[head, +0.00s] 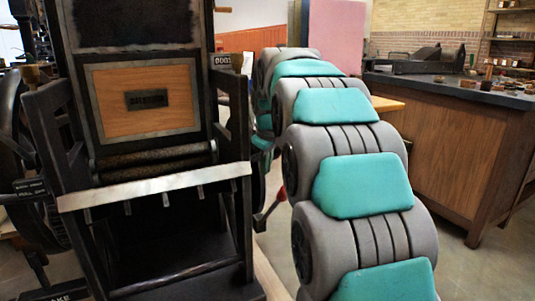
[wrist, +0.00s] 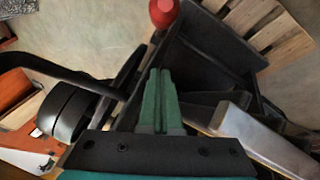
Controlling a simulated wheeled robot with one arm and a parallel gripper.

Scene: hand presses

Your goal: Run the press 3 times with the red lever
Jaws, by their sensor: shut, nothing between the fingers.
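The black hand press (head: 190,225) stands at the left of the head view, with a wood panel and a pale metal bar across its front. The red lever knob (head: 282,193) shows at the press's right side, on a short rod that runs down to the left, close beside my arm. In the wrist view the red knob (wrist: 164,12) is at the top edge, beyond the fingertips and apart from them. My gripper (wrist: 160,75) has green fingers closed together with nothing between them. In the head view my arm hides the gripper.
A dark-topped wooden workbench (head: 455,135) with small items stands at the right. In the wrist view a black curved bar (wrist: 60,72) lies left of the fingers, a metal bar (wrist: 262,140) to the right, and a wooden pallet (wrist: 265,25) at upper right. Open floor shows at lower right.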

